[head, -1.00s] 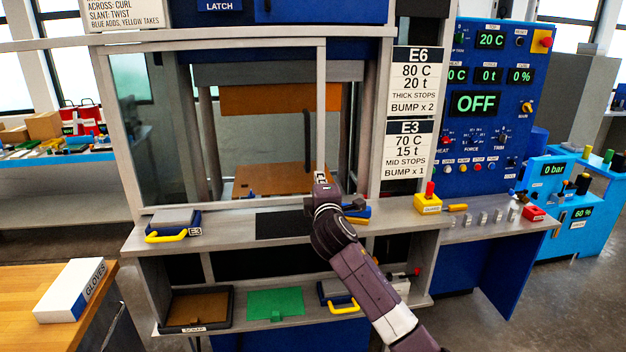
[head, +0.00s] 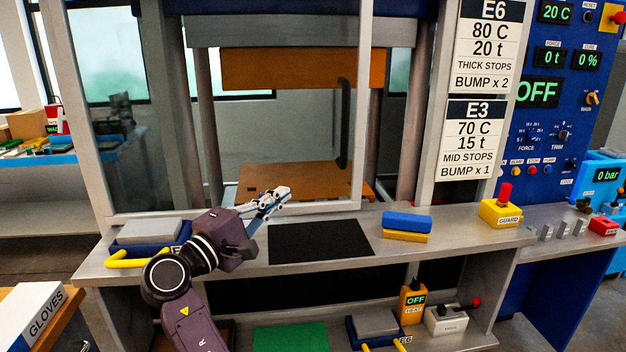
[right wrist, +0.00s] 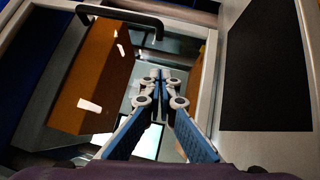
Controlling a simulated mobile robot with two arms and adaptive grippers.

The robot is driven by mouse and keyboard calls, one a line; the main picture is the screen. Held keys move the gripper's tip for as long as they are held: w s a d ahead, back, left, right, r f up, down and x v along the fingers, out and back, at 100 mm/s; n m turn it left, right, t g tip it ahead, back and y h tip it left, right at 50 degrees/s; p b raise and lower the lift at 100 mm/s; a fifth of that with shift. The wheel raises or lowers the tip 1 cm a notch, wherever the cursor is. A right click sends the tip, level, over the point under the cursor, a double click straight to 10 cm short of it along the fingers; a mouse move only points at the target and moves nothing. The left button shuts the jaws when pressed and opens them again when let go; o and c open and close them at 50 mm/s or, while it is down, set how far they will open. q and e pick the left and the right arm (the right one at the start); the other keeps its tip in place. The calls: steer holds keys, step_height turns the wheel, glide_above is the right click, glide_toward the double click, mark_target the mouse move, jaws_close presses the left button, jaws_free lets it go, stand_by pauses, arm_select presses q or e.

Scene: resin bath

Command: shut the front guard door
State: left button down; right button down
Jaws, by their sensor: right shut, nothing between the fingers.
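The front guard door (head: 364,100) is a clear pane in a pale metal frame at the front of the press. It covers the left and middle of the opening, and a gap shows between its right edge and the right post. A black upright bar handle (head: 343,125) shows near that edge; it also appears at the top of the right wrist view (right wrist: 120,17). My right gripper (head: 280,196) is shut and empty, low in front of the door, left of and below the handle. In the right wrist view its fingertips (right wrist: 160,78) meet. My left gripper is out of view.
The ledge below the door holds a black mat (head: 318,241), a blue-and-yellow block stack (head: 407,224), a yellow GUARD box with a red knob (head: 501,213), and a yellow-handled tray (head: 128,262). The control panel (head: 545,120) stands at right.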

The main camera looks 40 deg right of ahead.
steer(key=p, duration=0.1)
glide_toward(336, 163)
steer(key=w+d, duration=0.2)
steer(key=w, duration=0.1)
steer(key=shift+d+r, duration=0.2)
steer(key=shift+d, duration=0.05)
steer(key=shift+s+d+r+p, duration=0.3)
steer(key=shift+s+d+p, duration=0.4)
steer(key=shift+s+d, duration=0.45)
steer(key=shift+d, duration=0.25)
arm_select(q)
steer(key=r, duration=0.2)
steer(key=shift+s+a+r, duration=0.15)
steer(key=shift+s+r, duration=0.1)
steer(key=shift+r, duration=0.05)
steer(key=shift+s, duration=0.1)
